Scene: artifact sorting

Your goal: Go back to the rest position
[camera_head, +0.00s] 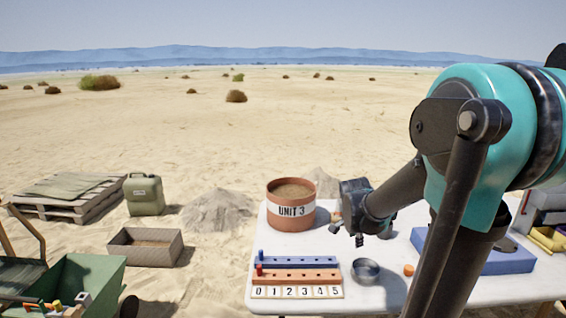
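My gripper (348,234) hangs over the white table (325,238), to the right of a terracotta pot (291,221) marked "UNIT 3" and filled with sand. Its dark fingertips look apart with table showing between them, and I see nothing held. My teal and black arm comes in from the right and covers part of the table.
A blue and orange peg rack (318,276) with number cards 0 to 5, a metal bowl (365,271), an orange piece (408,270) and a blue block (509,262) are on the table. A green cart (96,270), tray (145,247) and canister (144,194) stand left on sand.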

